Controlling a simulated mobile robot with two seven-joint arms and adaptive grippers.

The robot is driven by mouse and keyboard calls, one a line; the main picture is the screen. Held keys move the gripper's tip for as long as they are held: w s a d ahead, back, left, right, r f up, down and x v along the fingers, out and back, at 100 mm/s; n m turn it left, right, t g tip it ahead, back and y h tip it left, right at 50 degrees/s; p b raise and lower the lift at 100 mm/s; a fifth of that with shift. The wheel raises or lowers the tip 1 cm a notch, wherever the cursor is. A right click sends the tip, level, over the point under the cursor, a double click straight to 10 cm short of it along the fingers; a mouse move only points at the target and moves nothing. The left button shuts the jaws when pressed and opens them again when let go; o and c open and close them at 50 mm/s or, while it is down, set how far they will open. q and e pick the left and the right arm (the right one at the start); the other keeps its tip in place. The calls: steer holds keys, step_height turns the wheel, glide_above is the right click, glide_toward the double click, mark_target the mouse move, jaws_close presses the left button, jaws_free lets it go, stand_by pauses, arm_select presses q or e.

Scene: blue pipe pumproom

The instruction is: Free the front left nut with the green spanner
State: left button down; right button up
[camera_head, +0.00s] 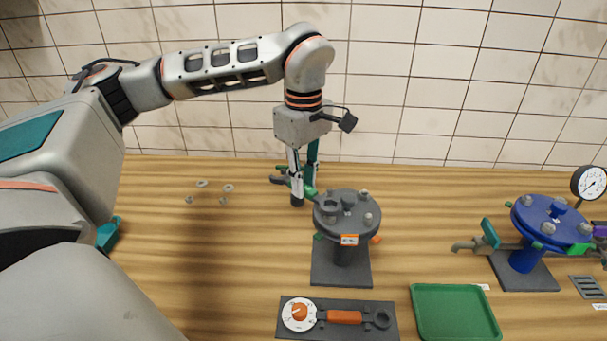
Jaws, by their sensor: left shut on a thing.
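My left gripper (304,189) comes down from above, just left of the grey flange (347,226), and is shut on the green spanner (310,190). One grey end of the spanner sticks out to the left of the fingers. The other end reaches over the left part of the flange top, at the front left nut (329,207). I cannot tell whether it sits fully around that nut. Other nuts stand on the flange's back and right. My right gripper is not in view.
Loose washers (202,184) and small nuts or bolts lie at the back left. In front are a dark mat (388,306) with an orange-handled dial wrench (344,317) and a green tray (454,288). A blue flange (552,222) with pipes and a gauge (588,182) stands right.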

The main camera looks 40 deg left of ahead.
arm_select(q)
steer(key=shift+f, duration=0.5)
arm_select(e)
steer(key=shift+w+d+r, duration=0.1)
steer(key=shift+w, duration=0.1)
arm_select(q)
steer(key=shift+f+b, duration=0.35)
steer(key=shift+f, duration=0.7)
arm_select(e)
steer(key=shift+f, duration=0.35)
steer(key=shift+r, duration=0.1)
